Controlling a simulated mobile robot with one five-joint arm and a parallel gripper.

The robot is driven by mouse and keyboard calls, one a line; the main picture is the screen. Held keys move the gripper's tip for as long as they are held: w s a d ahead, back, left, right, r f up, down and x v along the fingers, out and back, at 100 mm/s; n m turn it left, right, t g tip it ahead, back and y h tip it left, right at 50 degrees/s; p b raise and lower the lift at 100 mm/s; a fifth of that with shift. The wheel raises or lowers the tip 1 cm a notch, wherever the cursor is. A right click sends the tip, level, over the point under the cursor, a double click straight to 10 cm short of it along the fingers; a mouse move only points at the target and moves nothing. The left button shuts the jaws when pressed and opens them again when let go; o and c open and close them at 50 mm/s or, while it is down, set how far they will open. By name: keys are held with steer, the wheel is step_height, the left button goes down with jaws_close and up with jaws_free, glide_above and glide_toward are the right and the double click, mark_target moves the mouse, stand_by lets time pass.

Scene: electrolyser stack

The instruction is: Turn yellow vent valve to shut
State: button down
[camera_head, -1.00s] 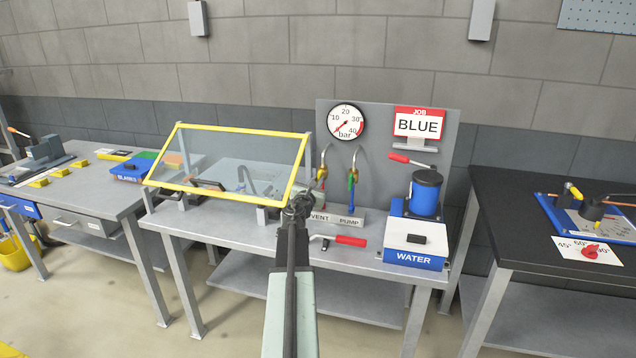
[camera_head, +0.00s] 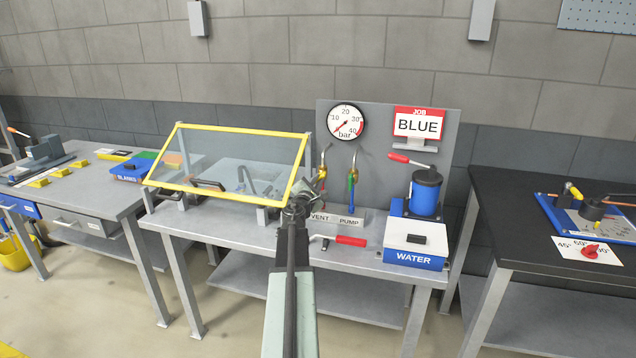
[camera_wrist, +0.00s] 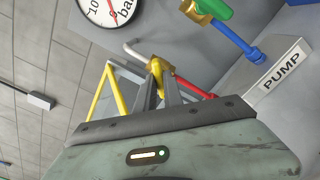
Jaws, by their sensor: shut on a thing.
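The yellow vent valve handle (camera_wrist: 156,67) is between my gripper's fingertips (camera_wrist: 158,82) in the wrist view, and the fingers are closed on it. Its brass body and a red hose (camera_wrist: 194,88) show just behind and to the right. In the head view the vent valve (camera_head: 322,173) is on the grey panel, above the VENT label (camera_head: 320,217), with my gripper (camera_head: 316,184) at it. The fingers partly hide the handle, so its exact angle is hard to tell.
The pump valve (camera_head: 352,178), with green handle and blue hose, stands close to the right. The yellow-framed clear guard (camera_head: 230,160) is close to the left. A pressure gauge (camera_head: 346,121) is above, its needle at the low end. A red-handled lever (camera_head: 350,240) lies in front.

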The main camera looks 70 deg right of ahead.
steer(key=m, duration=0.4)
steer(key=shift+m, duration=0.3)
steer(key=m, duration=0.3)
steer(key=shift+m, duration=0.4)
steer(key=c, duration=1.3)
jaws_free()
steer(key=shift+a, duration=0.1)
steer(key=a, duration=0.6)
steer(key=shift+s+a, duration=0.2)
steer(key=shift+a, duration=0.2)
